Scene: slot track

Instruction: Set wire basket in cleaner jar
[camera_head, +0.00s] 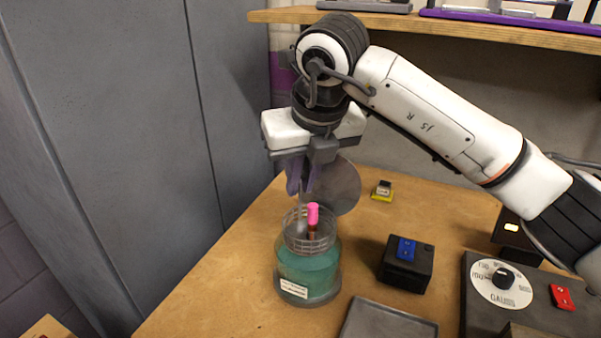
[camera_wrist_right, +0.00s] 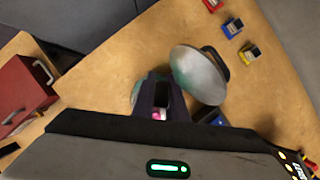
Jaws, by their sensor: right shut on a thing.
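The cleaner jar (camera_head: 308,271) is a squat clear jar of teal liquid with a white label, standing upright on the table. The wire basket (camera_head: 298,229) is a round grey mesh with an upright pink-tipped handle (camera_head: 312,214). It is at the jar's mouth, its upper part above the teal liquid; its depth inside is unclear. My right gripper (camera_head: 303,188) points down just above the jar, its purple fingers shut at the pink handle tip, which shows between them in the wrist view (camera_wrist_right: 158,113). The exact contact is hard to see. My left gripper is out of view.
A round grey lid (camera_head: 343,186) stands raised just behind the jar, close to my right fingers. A black box with a blue switch (camera_head: 406,249), a grey tray (camera_head: 388,324) and a dial panel (camera_head: 503,284) lie to the right. A wooden shelf (camera_head: 470,28) is above.

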